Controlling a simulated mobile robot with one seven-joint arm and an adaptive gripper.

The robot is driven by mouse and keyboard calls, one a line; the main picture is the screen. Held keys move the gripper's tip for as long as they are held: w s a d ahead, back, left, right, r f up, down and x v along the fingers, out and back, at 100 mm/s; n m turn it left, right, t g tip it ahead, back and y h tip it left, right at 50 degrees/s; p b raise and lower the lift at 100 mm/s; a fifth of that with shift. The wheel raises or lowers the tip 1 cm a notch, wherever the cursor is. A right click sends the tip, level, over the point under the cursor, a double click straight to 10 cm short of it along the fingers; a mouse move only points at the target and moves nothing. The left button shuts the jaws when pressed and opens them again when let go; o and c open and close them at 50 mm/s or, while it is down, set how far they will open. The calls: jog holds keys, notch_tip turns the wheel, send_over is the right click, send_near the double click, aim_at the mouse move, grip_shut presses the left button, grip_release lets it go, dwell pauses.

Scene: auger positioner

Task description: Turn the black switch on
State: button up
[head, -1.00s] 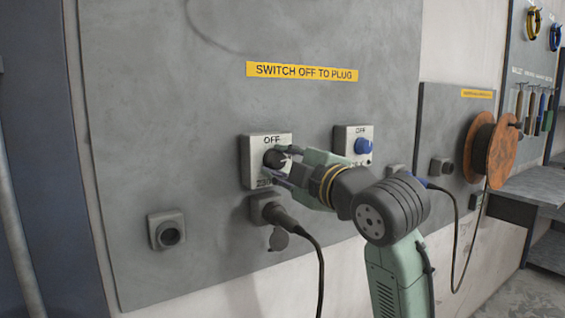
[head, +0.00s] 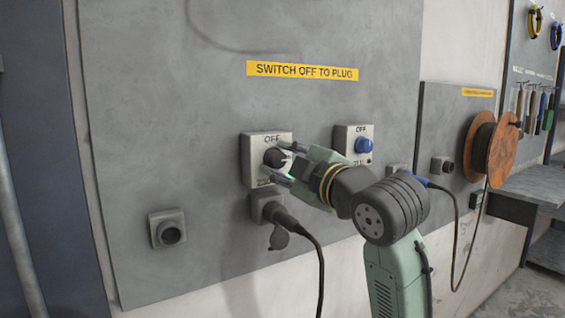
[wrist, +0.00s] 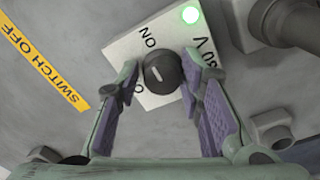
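The black switch (head: 274,158) is a round knob on a white box (head: 247,160) marked OFF at the top in the head view. In the wrist view the black switch (wrist: 162,72) shows a short white mark on its face, with ON and part of another label beside it. A green lamp (wrist: 190,14) on the box is lit. My gripper (head: 279,160) is open in front of the box.
A second white box with a blue knob (head: 363,145) is to the right. A black plug and cable (head: 285,219) sit in the socket just below the gripper. An empty socket (head: 167,229) is at lower left. A yellow label (head: 302,70) is above.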

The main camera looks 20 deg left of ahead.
jog(key=o, duration=0.3)
jog(key=shift+f, duration=0.1)
jog(key=shift+s, duration=0.1)
jog(key=v, duration=1.2)
